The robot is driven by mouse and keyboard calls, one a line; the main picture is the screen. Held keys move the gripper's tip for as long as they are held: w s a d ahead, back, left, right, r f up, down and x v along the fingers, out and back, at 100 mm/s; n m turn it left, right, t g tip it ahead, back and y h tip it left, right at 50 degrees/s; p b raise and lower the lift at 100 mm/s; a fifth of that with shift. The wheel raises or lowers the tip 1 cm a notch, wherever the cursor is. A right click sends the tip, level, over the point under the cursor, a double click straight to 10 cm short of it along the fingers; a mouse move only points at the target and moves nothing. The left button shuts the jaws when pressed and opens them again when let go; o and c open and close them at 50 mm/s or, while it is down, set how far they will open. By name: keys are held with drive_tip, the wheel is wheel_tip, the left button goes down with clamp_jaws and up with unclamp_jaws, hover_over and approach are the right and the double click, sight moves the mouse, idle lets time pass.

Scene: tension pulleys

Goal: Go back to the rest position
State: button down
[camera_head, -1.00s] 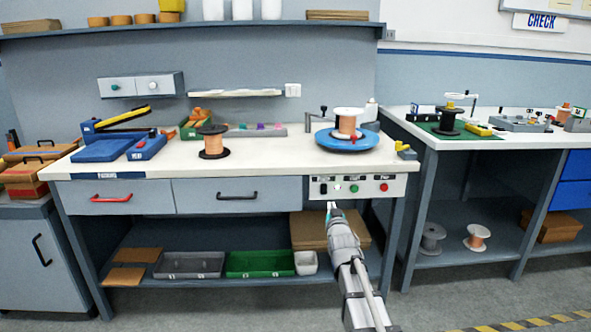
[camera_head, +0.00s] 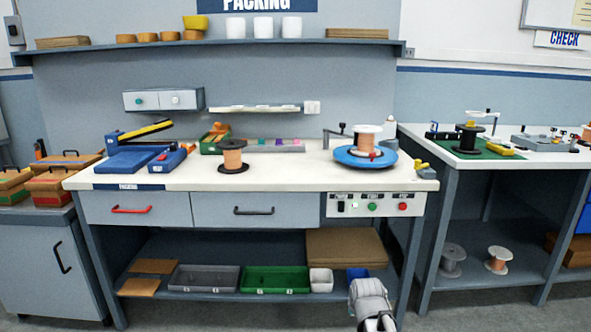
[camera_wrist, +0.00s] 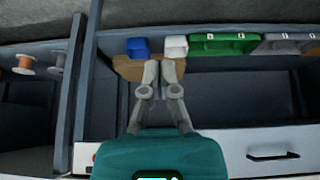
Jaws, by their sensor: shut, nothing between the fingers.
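My gripper (camera_wrist: 161,75) is in the wrist view, its two grey fingers together with nothing between them. It is in front of the packing bench (camera_head: 290,180), and the bench's lower shelf lies beyond the fingers. In the head view only part of my arm shows at the bottom edge, right of centre, and the fingertips cannot be made out there.
On the bench stand a copper wire spool (camera_head: 232,158) and a blue turntable (camera_head: 352,157) bearing another spool. Below are a green bin (camera_head: 276,279), a grey bin (camera_head: 204,278) and a blue bin (camera_wrist: 138,47). A second bench (camera_head: 437,220) stands right. Floor shows in front.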

drive_tip(key=s+f+g, duration=0.2)
drive_tip(key=s+g, duration=0.4)
drive_tip(key=s, duration=0.8)
wheel_tip(320, 180, up, 34)
drive_tip(key=p, duration=3.4)
drive_tip(key=shift+w+a+r+p, duration=0.2)
drive_tip(key=shift+w+p, duration=0.05)
drive_tip(key=shift+p, duration=0.15)
